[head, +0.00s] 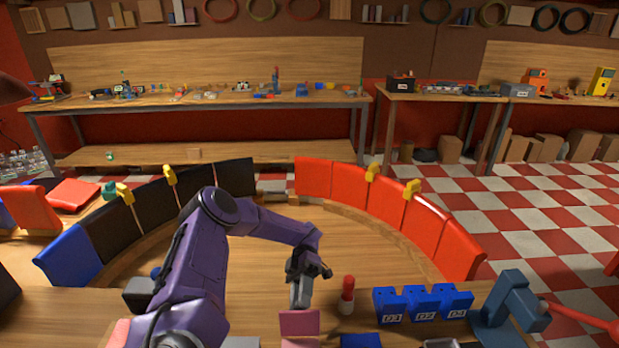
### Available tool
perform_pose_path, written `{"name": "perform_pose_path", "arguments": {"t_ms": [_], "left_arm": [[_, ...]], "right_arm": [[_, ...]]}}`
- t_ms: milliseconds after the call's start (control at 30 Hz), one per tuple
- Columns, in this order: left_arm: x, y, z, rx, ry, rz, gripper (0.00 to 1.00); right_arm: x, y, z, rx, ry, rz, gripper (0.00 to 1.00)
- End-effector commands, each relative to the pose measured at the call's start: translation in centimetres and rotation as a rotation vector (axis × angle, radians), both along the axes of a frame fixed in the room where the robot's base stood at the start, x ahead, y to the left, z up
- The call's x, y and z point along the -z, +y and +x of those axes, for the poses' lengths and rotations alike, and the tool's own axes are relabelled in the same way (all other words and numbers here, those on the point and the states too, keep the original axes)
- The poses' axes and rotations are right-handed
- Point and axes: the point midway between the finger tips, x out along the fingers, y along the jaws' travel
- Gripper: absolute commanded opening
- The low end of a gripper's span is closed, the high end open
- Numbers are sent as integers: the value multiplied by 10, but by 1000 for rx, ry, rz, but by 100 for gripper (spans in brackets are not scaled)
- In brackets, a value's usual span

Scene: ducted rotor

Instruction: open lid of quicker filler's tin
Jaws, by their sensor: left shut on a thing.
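My left gripper (300,303) comes down from the purple arm, with its grey fingers together at the top edge of a pink panel (299,323). The panel looks like a lid tilted up, with more pink below it at the bottom edge of the view. The tin's body is mostly cut off there, and I can read no label on it. A blue flat piece (360,341), perhaps another tin, lies to its right, also cut off. My right gripper is not in view.
A red-topped bottle (347,295) stands close to the right of my left gripper. Blue labelled blocks (421,302) and a blue-grey stand (512,305) are farther right. A curved wall of black (112,230) and red panels (385,205) rings the wooden surface beyond.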

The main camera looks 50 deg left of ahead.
Motion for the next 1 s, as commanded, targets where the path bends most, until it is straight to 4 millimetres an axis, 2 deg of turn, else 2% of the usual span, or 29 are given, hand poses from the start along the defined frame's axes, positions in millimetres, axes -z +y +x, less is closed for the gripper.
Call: {"name": "perform_pose_path", "arguments": {"t_ms": [433, 467, 500, 533, 833, 933, 1000], "left_arm": [[5, 2, -5, 7, 8, -3, 0], [5, 2, -5, 7, 8, -3, 40], [5, 2, -5, 5, 8, -3, 54], [5, 2, -5, 5, 7, -3, 56], [0, 3, -5, -2, 6, -5, 56], [-13, 3, -4, -2, 3, -7, 56], [-29, 2, -3, 0, 2, -6, 56]], "right_arm": [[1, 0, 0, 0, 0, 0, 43], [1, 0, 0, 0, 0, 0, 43], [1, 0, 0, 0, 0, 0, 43], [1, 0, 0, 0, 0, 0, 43], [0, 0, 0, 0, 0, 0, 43], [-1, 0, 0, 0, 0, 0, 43], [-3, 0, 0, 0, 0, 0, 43]]}}
